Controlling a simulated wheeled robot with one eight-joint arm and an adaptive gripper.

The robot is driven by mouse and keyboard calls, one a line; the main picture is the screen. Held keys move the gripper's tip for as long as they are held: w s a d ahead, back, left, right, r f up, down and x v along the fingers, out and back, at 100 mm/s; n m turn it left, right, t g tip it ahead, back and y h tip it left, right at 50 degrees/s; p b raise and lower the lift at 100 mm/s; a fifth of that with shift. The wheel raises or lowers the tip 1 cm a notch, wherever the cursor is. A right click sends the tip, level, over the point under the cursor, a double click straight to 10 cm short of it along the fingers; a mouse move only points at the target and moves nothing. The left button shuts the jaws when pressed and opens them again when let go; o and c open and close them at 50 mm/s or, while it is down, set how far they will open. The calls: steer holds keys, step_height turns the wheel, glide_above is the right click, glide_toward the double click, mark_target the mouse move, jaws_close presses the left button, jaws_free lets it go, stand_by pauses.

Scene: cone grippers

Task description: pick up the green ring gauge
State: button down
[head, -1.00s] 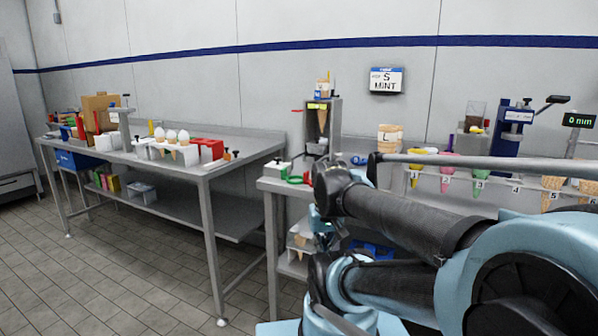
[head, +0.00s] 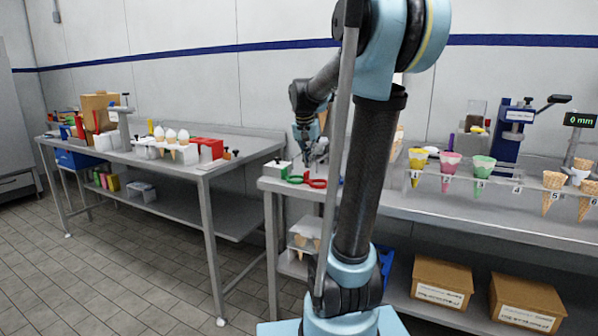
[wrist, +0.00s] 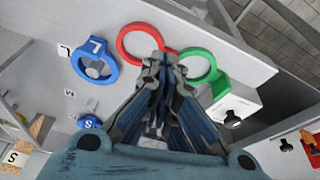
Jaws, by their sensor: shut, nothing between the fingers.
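The green ring gauge (wrist: 219,86) lies on the metal table, its tab reaching toward a white block with a black knob. It also shows in the head view (head: 294,180) near the table's left end. My gripper (wrist: 160,62) is shut and empty, above the table. In the wrist view its fingertips appear between the green ring and the red ring (wrist: 123,42), overlapping part of the green ring's left side. In the head view my gripper (head: 307,160) is just above the rings. A blue ring (wrist: 80,68) lies further left in the wrist view.
The white block (wrist: 236,104) sits beside the green ring, close to the table edge. A cone rack (head: 465,180) stands on the right of the table. Cardboard boxes (head: 442,282) are on the shelf below. Another table (head: 235,160) stands at left, across a gap.

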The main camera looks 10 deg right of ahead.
steer(key=r+m, duration=0.1)
steer(key=m, duration=0.1)
glide_above(296, 179)
steer(key=w+d, duration=0.3)
steer(key=w, duration=0.1)
steer(key=shift+h, duration=0.3)
steer(key=x, duration=0.9)
steer(key=shift+w+f, duration=0.25)
steer(key=shift+s+a+r, duration=0.1)
steer(key=shift+s+a, duration=0.55)
steer(key=shift+s, duration=0.3)
steer(key=shift+s+a, duration=0.5)
steer(key=shift+s, duration=0.2)
steer(key=s+a, duration=0.1)
steer(key=s, duration=0.1)
steer(key=s+a, duration=0.2)
steer(key=shift+d, duration=0.1)
